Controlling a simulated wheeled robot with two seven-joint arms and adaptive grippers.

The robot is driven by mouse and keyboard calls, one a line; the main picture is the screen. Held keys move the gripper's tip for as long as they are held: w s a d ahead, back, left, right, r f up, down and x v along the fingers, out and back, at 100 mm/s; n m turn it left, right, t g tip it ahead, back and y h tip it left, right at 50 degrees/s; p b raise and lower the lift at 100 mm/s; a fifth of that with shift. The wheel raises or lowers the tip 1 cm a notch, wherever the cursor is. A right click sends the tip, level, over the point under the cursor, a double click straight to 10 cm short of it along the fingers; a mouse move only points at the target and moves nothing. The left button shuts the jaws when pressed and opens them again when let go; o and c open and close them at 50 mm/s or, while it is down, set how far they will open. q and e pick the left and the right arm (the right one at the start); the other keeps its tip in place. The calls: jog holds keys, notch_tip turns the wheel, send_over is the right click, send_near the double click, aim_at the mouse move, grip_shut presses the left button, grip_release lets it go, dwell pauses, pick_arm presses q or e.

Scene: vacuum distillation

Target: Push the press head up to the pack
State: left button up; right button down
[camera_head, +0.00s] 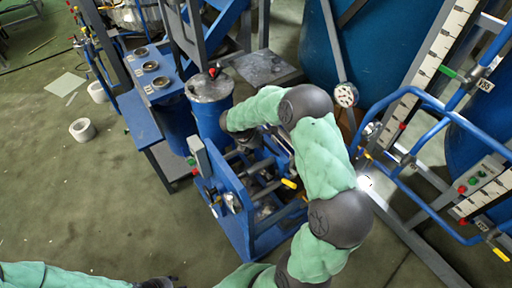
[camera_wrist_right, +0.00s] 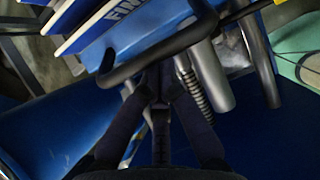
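The press is a blue frame (camera_head: 232,205) with steel rods, standing low in the middle of the head view. My right arm reaches over it, and its gripper is hidden there behind the arm and frame. In the right wrist view, the dark fingers of my right gripper (camera_wrist_right: 158,85) come together just below a bent dark bar handle (camera_wrist_right: 150,58). I cannot tell whether they touch it. Behind the handle are blue plates with pale edges and white lettering (camera_wrist_right: 120,22), perhaps the pack or press head. My left gripper (camera_head: 158,283) is at the bottom edge, partly cut off.
A blue drum with a grey lid (camera_head: 210,85) stands behind the press. A blue bench with round fittings (camera_head: 150,66) is to its left. Blue pipe rails (camera_head: 405,160) and a gauge (camera_head: 346,94) are on the right. The floor at left is mostly clear, with white rings (camera_head: 82,129).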

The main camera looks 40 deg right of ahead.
jog(key=shift+s+d+r+p, duration=0.1)
jog(key=shift+s+d+p, duration=0.05)
jog(key=shift+d, duration=1.55)
jog(key=shift+s+d+p, duration=0.2)
jog(key=shift+d, duration=1.55)
jog(key=shift+s+d+r+p, duration=0.1)
jog(key=shift+s+d+p, duration=0.05)
jog(key=shift+d, duration=1.55)
jog(key=r+p, duration=0.2)
jog(key=r, duration=0.1)
jog(key=r+p, duration=0.1)
jog(key=shift+a+r+p, duration=0.35)
jog(key=shift+r, duration=0.05)
jog(key=r+p, duration=0.1)
jog(key=r, duration=0.1)
jog(key=a+r+p, duration=0.1)
jog(key=r+p, duration=0.1)
jog(key=shift+d+f, duration=0.1)
